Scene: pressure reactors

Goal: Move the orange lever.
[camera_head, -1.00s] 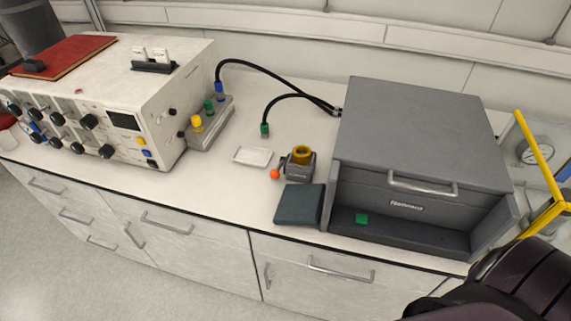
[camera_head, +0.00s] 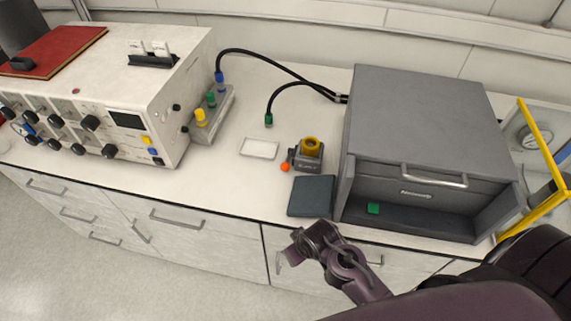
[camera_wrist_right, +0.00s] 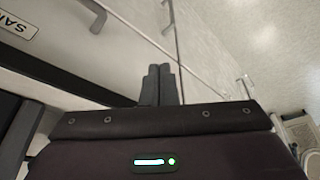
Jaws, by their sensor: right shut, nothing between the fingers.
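The orange lever shows as a small orange ball knob (camera_head: 285,167) on the left side of a small grey device (camera_head: 307,160) with a yellow round top, standing on the bench. My right gripper (camera_head: 290,254) is in front of the bench edge, below and apart from the lever. In the right wrist view its two dark fingers (camera_wrist_right: 159,74) are together, with nothing between them. The orange lever is not in the right wrist view. My left gripper is not in view.
A dark flat pad (camera_head: 311,196) lies between the lever device and the bench's front edge. A large grey box (camera_head: 420,115) stands to the right. A white tray (camera_head: 260,148) and a green-tipped cable (camera_head: 268,119) lie to the left and behind. Cabinet handles line the front.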

